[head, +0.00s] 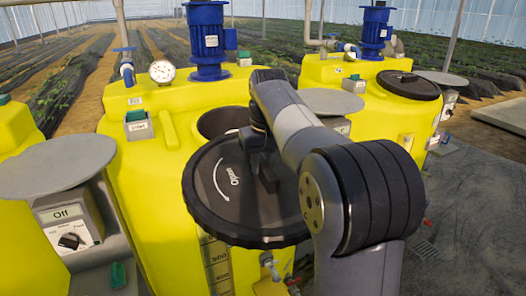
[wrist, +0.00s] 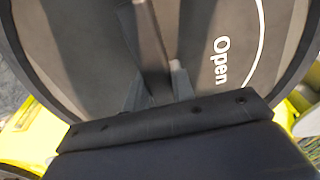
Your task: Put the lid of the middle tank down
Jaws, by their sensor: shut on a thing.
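The black round lid (head: 208,205), marked "Open" with a curved arrow, is in front of the middle yellow tank (head: 150,190) in the head view. It is tilted, its face towards the camera. Behind its upper edge the tank's round opening (head: 222,122) shows partly uncovered; the lid and my arm hide the rest. My gripper (head: 266,180) is shut on the bar-like grip across the lid's face. In the wrist view the lid (wrist: 205,45) fills most of the picture, with the grip (wrist: 150,40) between my fingers. Whether the lid touches the tank, I cannot tell.
A blue motor (head: 206,40) and a pressure gauge (head: 162,71) stand on the middle tank's top. The right tank (head: 335,72) has its own black lid (head: 408,85) on. Open floor (head: 465,220) lies right.

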